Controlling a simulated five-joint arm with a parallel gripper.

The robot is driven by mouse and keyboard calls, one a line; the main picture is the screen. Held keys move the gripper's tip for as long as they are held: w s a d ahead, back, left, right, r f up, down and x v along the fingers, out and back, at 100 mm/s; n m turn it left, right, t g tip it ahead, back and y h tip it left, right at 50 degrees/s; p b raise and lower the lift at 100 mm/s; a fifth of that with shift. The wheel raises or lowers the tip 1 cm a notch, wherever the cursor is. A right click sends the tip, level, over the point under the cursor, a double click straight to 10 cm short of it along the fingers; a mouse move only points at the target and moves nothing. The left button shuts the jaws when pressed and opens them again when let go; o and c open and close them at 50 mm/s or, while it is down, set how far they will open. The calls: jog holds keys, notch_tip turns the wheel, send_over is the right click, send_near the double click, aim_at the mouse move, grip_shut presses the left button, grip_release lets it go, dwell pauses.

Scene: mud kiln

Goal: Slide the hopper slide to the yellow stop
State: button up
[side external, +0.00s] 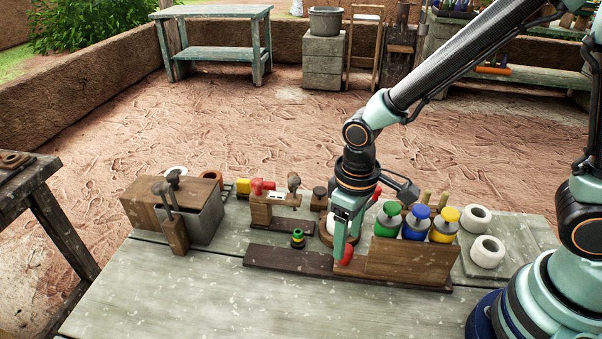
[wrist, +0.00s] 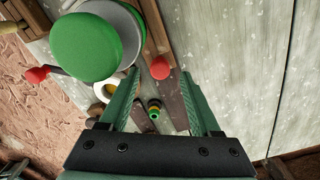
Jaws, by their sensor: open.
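A wooden panel (side external: 408,262) stands on the bench in front of jars with green, blue and yellow lids, on a long dark rail (side external: 290,262). A red knob (side external: 346,256) is at its left end; I take this as the hopper slide's handle, though I cannot be sure. It shows in the wrist view (wrist: 160,67), near the gap between my fingertips. My gripper (side external: 343,240) is open, pointing down at the knob; contact is unclear. A yellow block (side external: 243,187) sits farther back left. I cannot tell whether it is the yellow stop.
A small green-and-yellow ringed piece (side external: 298,239) stands by the dark rail, left of my gripper. A green lid (wrist: 92,46) is close in the wrist view. A wooden-and-grey box (side external: 203,222) stands left. White rings (side external: 487,252) lie right. The front bench is clear.

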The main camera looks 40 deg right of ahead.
jog(key=shift+f, duration=1.25)
grip_shut()
dwell(0.6)
